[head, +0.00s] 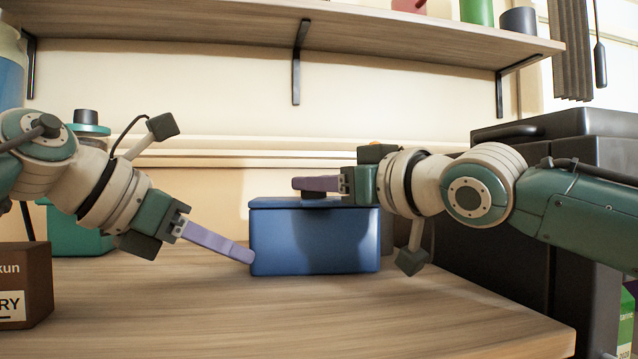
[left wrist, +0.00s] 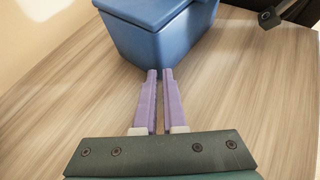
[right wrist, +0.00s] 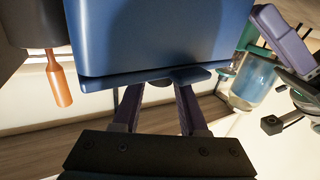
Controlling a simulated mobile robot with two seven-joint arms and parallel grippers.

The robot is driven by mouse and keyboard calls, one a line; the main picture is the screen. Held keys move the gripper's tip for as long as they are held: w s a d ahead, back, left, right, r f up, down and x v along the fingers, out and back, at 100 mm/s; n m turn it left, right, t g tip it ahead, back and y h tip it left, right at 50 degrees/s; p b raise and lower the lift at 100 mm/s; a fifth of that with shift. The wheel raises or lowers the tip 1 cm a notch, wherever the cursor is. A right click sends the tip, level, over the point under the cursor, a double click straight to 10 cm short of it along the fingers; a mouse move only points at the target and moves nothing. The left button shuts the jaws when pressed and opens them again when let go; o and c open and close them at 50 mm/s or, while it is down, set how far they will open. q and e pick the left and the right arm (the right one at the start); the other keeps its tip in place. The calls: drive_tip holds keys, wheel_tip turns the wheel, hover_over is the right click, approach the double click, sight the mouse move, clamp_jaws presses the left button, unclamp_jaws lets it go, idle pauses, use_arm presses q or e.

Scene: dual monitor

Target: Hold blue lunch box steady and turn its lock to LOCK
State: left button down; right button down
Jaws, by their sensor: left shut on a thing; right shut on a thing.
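The blue lunch box (head: 315,240) stands upright on the table, its lid on. A dark round lock (head: 313,194) sits on top of the lid; its markings cannot be read. My left gripper (head: 250,257) comes in low from the left, its purple fingers nearly together at the box's lower left corner. In the left wrist view the fingertips (left wrist: 160,73) meet the box (left wrist: 160,35) at its bottom corner. My right gripper (head: 298,184) reaches in level from the right, its fingers around the lock. In the right wrist view the fingers hide most of the lock (right wrist: 162,83).
A brown box (head: 25,285) stands at the left front, with a green container (head: 75,230) behind. A black cabinet (head: 490,240) is close on the right. A wooden shelf (head: 220,25) hangs above. The table front (head: 330,320) is clear.

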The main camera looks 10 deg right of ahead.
drive_tip(key=shift+s+a+f, duration=0.1)
drive_tip(key=shift+s+a, duration=0.05)
drive_tip(key=shift+a, duration=0.25)
drive_tip(key=c, duration=0.7)
unclamp_jaws()
drive_tip(key=shift+o, duration=1.3)
drive_tip(key=shift+d, duration=0.15)
drive_tip(key=shift+s+d, duration=0.15)
drive_tip(key=shift+d, duration=0.05)
drive_tip(key=v, duration=1.1)
drive_tip(key=shift+s, duration=0.25)
drive_tip(key=shift+a, duration=0.1)
